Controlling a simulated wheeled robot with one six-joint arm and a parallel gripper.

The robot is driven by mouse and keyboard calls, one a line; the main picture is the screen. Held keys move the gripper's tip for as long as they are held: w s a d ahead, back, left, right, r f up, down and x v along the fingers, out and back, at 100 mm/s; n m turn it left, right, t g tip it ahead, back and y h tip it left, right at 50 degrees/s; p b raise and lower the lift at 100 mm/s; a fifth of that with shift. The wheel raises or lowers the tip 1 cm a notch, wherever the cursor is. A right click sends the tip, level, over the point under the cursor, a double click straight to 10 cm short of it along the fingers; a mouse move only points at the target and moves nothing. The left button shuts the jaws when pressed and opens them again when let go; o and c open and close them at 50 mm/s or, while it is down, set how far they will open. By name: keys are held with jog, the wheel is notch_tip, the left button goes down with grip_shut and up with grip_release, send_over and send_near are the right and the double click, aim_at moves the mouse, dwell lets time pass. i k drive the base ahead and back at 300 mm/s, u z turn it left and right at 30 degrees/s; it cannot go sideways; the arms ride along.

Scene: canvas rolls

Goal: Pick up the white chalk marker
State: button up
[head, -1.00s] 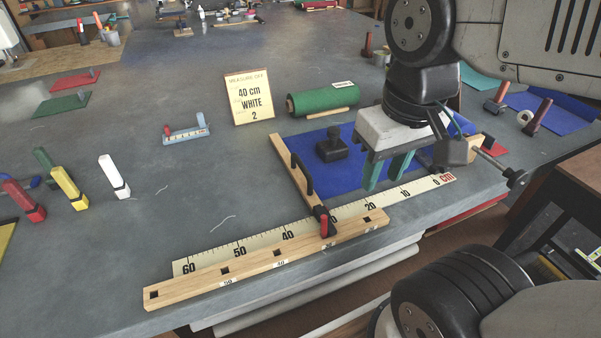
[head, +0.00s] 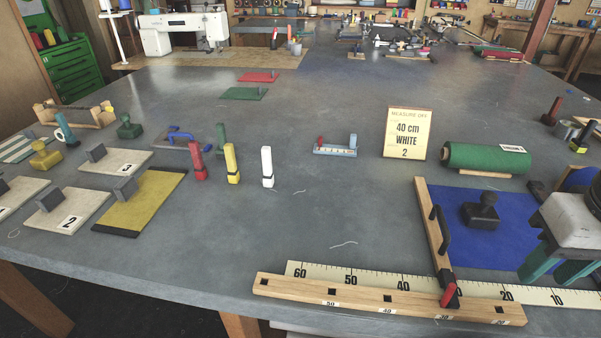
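The white chalk marker (head: 267,167) stands upright on the grey table, left of the middle of the head view. A yellow marker (head: 232,163) and a red marker (head: 198,160) stand to its left, apart from it. My gripper (head: 541,268) is at the right edge, over the blue cloth and ruler area, far to the right of the white marker. Its two green fingers show apart with nothing seen between them; part of the gripper is cut off by the frame.
A sign (head: 407,133) reads "40 cm WHITE 2". A small tray (head: 335,150) stands behind. Table around the white marker's front is clear.

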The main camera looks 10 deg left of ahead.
aim_at(268, 175)
jog(key=z, duration=2.55)
jog(key=k, duration=1.5)
jog(key=u, duration=2.5)
jog(key=i, duration=0.5)
